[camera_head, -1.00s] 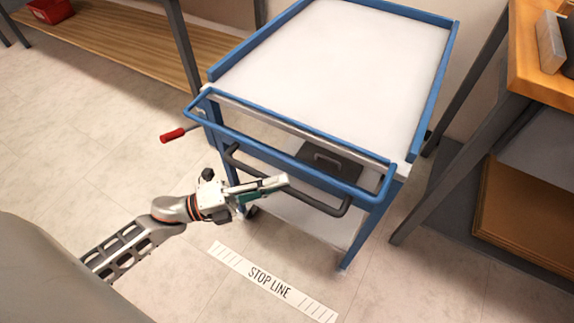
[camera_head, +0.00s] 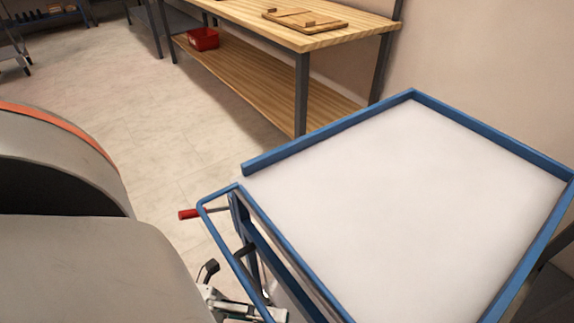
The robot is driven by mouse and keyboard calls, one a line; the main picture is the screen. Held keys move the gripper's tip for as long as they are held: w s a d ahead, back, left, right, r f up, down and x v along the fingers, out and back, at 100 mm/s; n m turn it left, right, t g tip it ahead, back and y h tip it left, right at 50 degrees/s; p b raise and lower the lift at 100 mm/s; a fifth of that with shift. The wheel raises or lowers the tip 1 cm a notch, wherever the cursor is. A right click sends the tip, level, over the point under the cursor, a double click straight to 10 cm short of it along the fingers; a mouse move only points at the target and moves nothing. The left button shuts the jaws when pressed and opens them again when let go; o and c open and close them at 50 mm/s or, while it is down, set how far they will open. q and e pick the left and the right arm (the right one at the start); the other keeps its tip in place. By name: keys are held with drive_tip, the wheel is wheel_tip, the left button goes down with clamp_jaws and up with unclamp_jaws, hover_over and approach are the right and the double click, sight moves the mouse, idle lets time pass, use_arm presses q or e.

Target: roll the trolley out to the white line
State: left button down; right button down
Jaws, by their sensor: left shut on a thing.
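The trolley (camera_head: 400,200) has a bare white top with a raised blue rim and fills the lower right. Its blue push rail (camera_head: 222,245) runs along the left end, with part of a dark handle bar (camera_head: 243,252) below it. A red-gripped lever (camera_head: 190,213) sticks out at its left corner. My left gripper (camera_head: 262,314) is at the bottom edge, partly cut off, shut on the trolley's handle; the rail and frame edge hide the grip itself. The white line is out of view. My right gripper is not in view.
A wooden workbench (camera_head: 250,22) with a lower shelf stands behind the trolley, with a board (camera_head: 305,20) on top and a red bin (camera_head: 202,39) on the shelf. Bare tiled floor (camera_head: 150,130) lies left of the trolley. A wall is at the right.

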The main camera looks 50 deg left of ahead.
use_arm(q)
drive_tip(key=shift+s, duration=0.25)
drive_tip(key=c, duration=2)
unclamp_jaws()
drive_tip(key=shift+c, duration=0.2)
drive_tip(key=v, duration=1.2)
